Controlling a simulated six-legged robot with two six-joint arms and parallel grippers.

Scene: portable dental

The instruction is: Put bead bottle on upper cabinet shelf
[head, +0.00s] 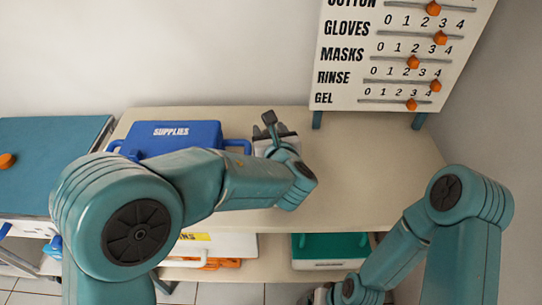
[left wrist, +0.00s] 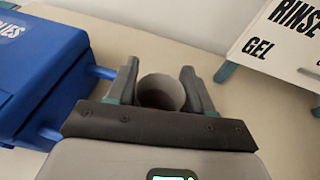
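A grey, round-topped cylinder (left wrist: 162,90), apparently the bead bottle, sits between the fingers of my left gripper (left wrist: 160,85) in the left wrist view. The fingers lie along both its sides with no visible gap; its lower part is hidden by the gripper. In the head view my left gripper (head: 278,128) is over the upper surface of the cabinet (head: 350,165), right of the blue box, and the bottle cannot be made out clearly there. My right gripper (head: 322,294) is low at the bottom edge, mostly cut off and hidden, so its fingers cannot be read.
A blue SUPPLIES box (head: 172,137) stands left of my left gripper. A board with orange sliders (head: 395,60) stands at the back right. A white box (head: 225,245) and a green box (head: 330,247) are on the lower shelf. The upper surface's right side is clear.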

